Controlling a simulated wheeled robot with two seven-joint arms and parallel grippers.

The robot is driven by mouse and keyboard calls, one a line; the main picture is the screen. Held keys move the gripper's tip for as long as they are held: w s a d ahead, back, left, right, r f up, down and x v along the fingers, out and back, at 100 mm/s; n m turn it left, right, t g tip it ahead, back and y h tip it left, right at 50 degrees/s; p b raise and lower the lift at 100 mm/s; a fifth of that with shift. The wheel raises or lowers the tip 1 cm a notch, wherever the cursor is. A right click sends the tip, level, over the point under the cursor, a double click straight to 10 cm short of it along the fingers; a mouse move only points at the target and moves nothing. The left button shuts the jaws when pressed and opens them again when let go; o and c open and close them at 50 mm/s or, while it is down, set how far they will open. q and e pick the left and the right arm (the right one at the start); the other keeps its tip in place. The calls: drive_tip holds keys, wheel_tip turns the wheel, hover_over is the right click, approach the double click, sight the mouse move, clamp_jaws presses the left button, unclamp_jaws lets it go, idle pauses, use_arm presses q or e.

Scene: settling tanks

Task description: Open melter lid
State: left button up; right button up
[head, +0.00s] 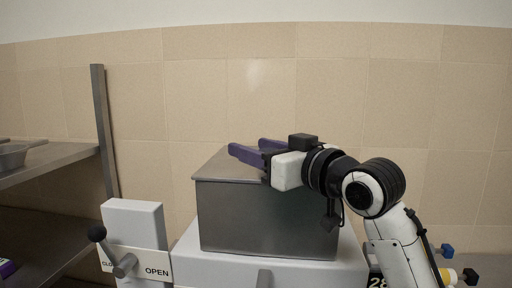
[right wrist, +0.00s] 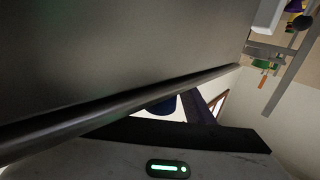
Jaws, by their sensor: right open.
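The melter is a grey steel box (head: 265,220) on a pale base, in the middle of the head view. Its flat lid (head: 222,168) lies level on top and looks shut. My right gripper (head: 252,149) is open, with its purple fingers pointing left over the lid's top; I cannot tell whether they touch it. The gripper and wrist hide the lid's right part. In the right wrist view a broad steel face (right wrist: 110,60) and a long slanting edge fill much of the picture, close to the camera. My left gripper is not in view.
A lever with a black knob (head: 97,233) stands at the left, by a plate marked OPEN (head: 157,271). A metal shelf (head: 50,163) with a grey pan (head: 14,156) is at far left. Blue (head: 447,250) and black knobs are at lower right. A tiled wall stands behind.

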clamp_jaws()
drive_tip(key=shift+r, duration=0.15)
drive_tip(key=shift+w+r+m+g, duration=0.15)
drive_tip(key=shift+r+m+g, duration=0.15)
drive_tip(key=shift+r, duration=0.25)
drive_tip(key=w+d+r+m+g+h, duration=0.1)
drive_tip(key=w+r+m+g, duration=0.2)
drive_tip(key=r, duration=0.5)
drive_tip(key=shift+w+m+g+h, duration=0.3)
drive_tip(key=shift+w+g, duration=0.3)
drive_tip(key=shift+w, duration=0.3)
drive_tip(key=shift+r, duration=0.15)
